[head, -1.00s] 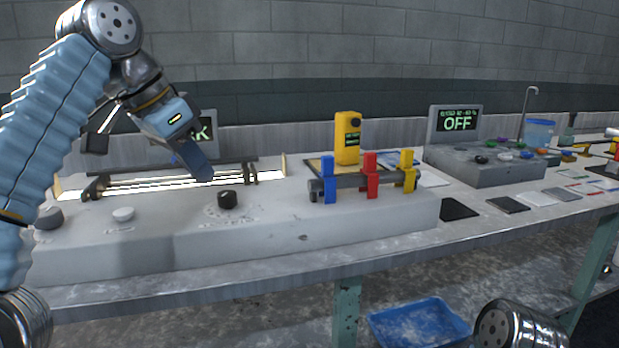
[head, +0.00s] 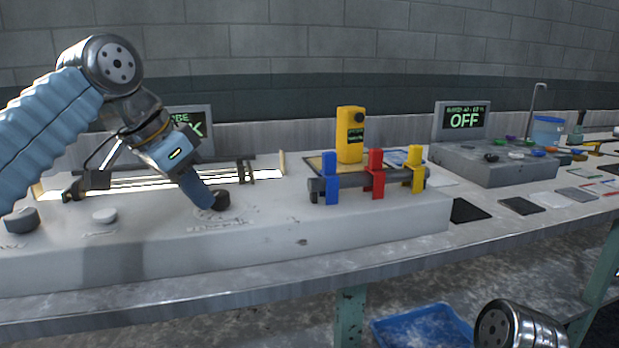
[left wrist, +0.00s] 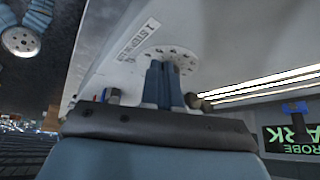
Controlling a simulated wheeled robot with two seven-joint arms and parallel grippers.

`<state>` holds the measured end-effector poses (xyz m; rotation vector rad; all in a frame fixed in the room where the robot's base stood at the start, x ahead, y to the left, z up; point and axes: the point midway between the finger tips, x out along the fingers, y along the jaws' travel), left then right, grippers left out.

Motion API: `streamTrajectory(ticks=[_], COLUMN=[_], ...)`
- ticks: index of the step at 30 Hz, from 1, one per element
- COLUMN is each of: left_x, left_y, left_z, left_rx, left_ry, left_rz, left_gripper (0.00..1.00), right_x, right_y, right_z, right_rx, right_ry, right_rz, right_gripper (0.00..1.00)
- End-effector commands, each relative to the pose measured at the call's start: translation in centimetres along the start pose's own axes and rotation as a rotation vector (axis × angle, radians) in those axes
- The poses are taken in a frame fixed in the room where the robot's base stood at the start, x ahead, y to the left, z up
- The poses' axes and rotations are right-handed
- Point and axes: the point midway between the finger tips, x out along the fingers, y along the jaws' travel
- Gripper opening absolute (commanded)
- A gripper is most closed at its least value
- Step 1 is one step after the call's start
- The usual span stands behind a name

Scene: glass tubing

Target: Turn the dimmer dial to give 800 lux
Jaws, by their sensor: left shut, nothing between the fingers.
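A black dial (head: 221,200) with markings around it stands on the grey console (head: 260,235). My left gripper (head: 207,203) is shut with nothing between its fingers. Its tips are down at the left side of the dial, touching or very close; I cannot tell which. In the left wrist view the blue fingers (left wrist: 162,80) point at the printed dial scale (left wrist: 170,53) and hide most of the dial. A yellow meter (head: 349,150) stands upright behind the clamps; its reading is too small to read. My right gripper is out of view.
A lit tube rig (head: 240,178) lies behind the dial. Two more knobs, one white (head: 104,216) and one grey (head: 21,220), are to the left. A display reads OFF (head: 464,120).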

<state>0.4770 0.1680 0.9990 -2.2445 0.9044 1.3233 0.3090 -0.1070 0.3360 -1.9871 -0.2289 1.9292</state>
Motion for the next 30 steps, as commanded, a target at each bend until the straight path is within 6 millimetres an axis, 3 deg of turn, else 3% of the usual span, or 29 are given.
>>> streamTrajectory(ticks=[30], left_x=[0.18], left_y=[-0.62], left_z=[0.18], left_rx=[-0.002], left_ry=[-0.008], left_rz=[0.001], left_gripper=[0.00], right_x=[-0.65], right_y=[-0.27], right_z=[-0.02], right_rx=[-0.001], right_ry=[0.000], right_rz=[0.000], right_gripper=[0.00])
